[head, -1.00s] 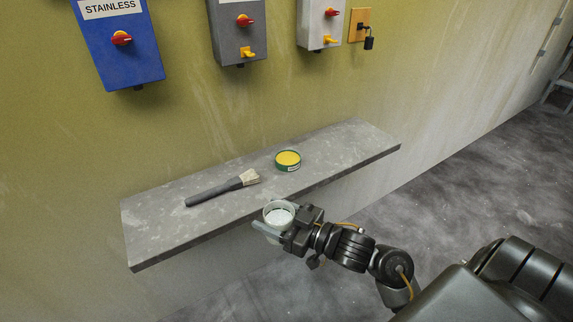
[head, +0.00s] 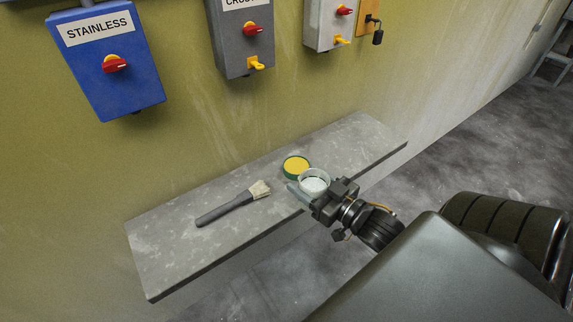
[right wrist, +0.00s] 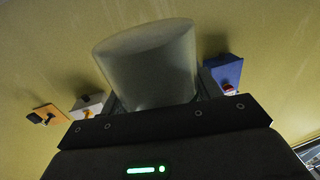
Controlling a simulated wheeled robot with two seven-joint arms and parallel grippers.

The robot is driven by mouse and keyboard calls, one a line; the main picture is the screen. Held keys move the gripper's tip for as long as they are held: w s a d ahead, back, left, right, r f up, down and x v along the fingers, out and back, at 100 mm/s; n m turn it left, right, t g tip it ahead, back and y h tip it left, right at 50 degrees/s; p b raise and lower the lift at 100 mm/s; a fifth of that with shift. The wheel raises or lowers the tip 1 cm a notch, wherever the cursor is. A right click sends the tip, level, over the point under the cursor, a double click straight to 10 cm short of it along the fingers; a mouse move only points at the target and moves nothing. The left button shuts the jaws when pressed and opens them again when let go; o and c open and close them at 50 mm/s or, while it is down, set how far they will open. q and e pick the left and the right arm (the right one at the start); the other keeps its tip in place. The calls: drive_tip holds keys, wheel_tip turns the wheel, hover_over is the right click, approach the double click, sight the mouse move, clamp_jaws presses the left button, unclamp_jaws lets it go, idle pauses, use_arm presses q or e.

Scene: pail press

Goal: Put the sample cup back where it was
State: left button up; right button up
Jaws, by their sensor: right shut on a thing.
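The sample cup (head: 314,182) is a small white-grey cup with pale contents. My right gripper (head: 312,192) is shut on it, with the cup upright between the fingers, at the front edge of the grey shelf (head: 170,240). I cannot tell whether the cup touches the shelf. In the right wrist view the cup (right wrist: 150,65) fills the space between the fingers, its side towards the camera. My left gripper is in neither view.
A round green tin with a yellow top (head: 296,166) stands on the shelf just behind the cup. A brush (head: 232,203) lies to the left. Blue (head: 106,62) and grey (head: 240,40) switch boxes hang on the wall above. The shelf's right end is clear.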

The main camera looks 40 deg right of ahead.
drive_tip(key=shift+s+d+r+m+h, duration=0.3)
drive_tip(key=shift+s+d+r+h, duration=0.15)
drive_tip(key=shift+d+r, duration=0.3)
drive_tip(key=shift+w+a+f+b, duration=0.1)
drive_tip(key=shift+w+f+b, duration=0.3)
drive_tip(key=shift+f+b, duration=0.1)
drive_tip(key=w+b, duration=0.1)
drive_tip(key=w+f+b, duration=0.1)
drive_tip(key=w+b, duration=0.1)
drive_tip(key=w+d+f+b, duration=0.1)
drive_tip(key=shift+w+b, duration=0.15)
drive_tip(key=shift+b, duration=0.25)
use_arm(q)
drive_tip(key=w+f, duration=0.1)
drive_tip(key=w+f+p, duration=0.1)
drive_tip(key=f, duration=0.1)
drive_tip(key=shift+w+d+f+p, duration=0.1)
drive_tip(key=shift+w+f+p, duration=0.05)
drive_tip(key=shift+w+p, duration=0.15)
use_arm(e)
hover_over(287, 180)
drive_tip(key=s+a, duration=0.2)
drive_tip(key=s, duration=0.1)
drive_tip(key=f, duration=0.6)
drive_tip(key=shift+s+a+f, duration=0.1)
drive_tip(key=shift+a+f, duration=0.1)
drive_tip(key=shift+f, duration=0.2)
